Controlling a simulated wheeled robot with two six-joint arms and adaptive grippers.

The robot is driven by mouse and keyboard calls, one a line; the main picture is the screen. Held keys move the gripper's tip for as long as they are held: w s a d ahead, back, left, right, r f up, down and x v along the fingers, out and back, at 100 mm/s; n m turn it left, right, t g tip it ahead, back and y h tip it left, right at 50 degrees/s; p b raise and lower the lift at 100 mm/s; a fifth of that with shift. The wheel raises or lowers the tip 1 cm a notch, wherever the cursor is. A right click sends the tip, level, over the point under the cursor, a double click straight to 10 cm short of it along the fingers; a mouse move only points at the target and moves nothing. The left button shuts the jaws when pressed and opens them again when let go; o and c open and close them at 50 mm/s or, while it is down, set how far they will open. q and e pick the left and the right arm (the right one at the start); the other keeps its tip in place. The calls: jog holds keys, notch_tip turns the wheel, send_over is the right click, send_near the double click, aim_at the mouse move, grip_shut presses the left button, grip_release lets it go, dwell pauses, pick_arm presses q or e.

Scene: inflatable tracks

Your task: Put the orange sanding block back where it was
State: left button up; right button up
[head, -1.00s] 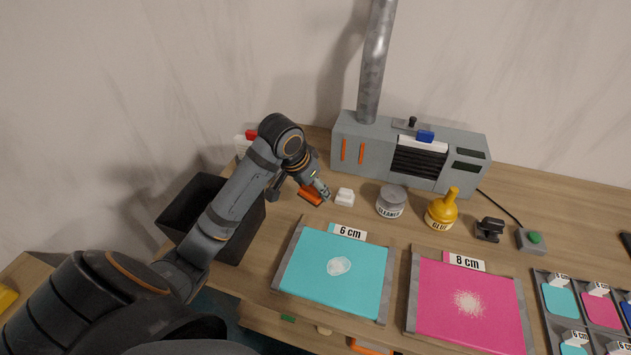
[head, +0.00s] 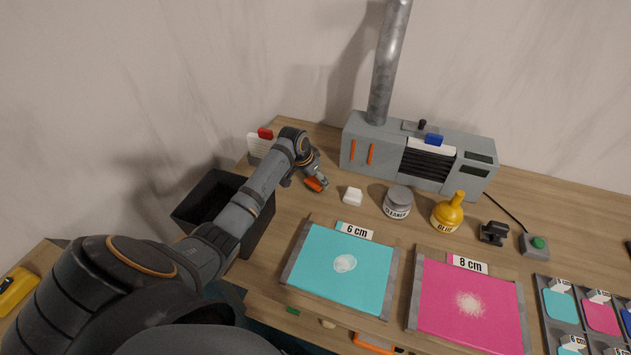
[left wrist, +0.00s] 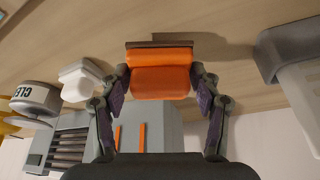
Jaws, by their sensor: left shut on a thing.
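The orange sanding block (left wrist: 160,75) is between the two fingers of my left gripper (left wrist: 163,92) in the left wrist view. The fingers press on its sides, and a dark brown strip runs along its far edge. In the head view the orange block (head: 315,184) shows at the tip of my left gripper (head: 319,182), over the back left part of the table, left of a white block. I cannot tell whether it touches the tabletop. My right gripper is in neither view.
A white block (head: 353,196), cleaner jar (head: 397,203) and yellow glue bottle (head: 448,213) stand in front of the grey machine (head: 365,155). A dark bin (head: 258,232) is at left. A teal panel (head: 330,285) and a pink panel (head: 440,305) lie in front.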

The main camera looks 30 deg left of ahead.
pick_arm(q)
jog(key=shift+f, duration=1.1)
jog(key=o, duration=1.1)
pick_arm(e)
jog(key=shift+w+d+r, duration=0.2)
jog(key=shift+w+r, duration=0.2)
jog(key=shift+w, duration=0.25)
pick_arm(q)
jog(key=shift+s+r, duration=0.1)
jog(key=shift+r, duration=0.3)
jog(key=v, duration=1.1)
jog(key=shift+r+b, duration=0.3)
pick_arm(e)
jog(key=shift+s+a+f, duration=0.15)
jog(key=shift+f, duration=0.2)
pick_arm(q)
jog(key=shift+s, duration=0.1)
